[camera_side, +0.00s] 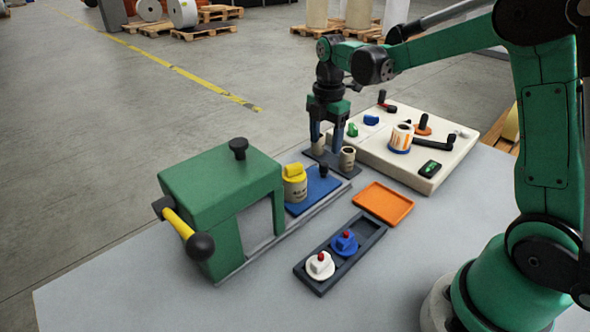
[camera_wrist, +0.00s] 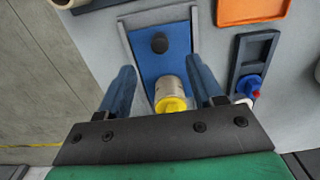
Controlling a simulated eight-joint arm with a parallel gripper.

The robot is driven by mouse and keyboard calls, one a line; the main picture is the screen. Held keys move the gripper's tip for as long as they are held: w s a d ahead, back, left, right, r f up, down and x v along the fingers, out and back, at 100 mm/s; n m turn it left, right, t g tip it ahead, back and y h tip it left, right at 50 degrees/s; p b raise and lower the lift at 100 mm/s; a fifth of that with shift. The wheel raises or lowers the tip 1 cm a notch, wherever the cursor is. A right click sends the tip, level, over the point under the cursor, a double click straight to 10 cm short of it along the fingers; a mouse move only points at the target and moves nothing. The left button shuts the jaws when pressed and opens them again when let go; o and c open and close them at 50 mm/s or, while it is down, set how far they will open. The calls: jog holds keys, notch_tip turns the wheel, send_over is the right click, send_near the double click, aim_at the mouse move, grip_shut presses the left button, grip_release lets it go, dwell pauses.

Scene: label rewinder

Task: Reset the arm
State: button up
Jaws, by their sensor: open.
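My gripper (camera_side: 327,147) points down with its blue fingers spread and nothing between them in the side view. It is by a dark plate with two small grey cups, one (camera_side: 348,158) clear to the right and one partly behind a finger; I cannot tell its height above the plate. In the wrist view, my gripper (camera_wrist: 164,72) shows the fingers wide apart. A pale cylinder with a yellow top (camera_side: 294,184) stands on a blue slide (camera_side: 318,190); it also shows in the wrist view (camera_wrist: 171,90). A black knob (camera_wrist: 159,43) is on the slide.
A green press housing (camera_side: 215,185) with a yellow lever (camera_side: 180,222) stands left. A cream panel (camera_side: 400,170) with knobs and a crank lies at the back right. An orange tray (camera_side: 383,204) and a dark tray (camera_side: 310,280) with white and blue knobbed pieces lie in front.

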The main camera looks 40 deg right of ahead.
jog(key=s+a+r+m+t, duration=0.4)
jog(key=s+a+m+t, duration=0.3)
jog(key=m, duration=1.1)
jog(key=s+a, duration=0.1)
jog(key=s, duration=0.2)
jog(key=shift+s+a+r, duration=0.15)
jog(key=shift+a+r, duration=0.05)
jog(key=shift+a, duration=0.2)
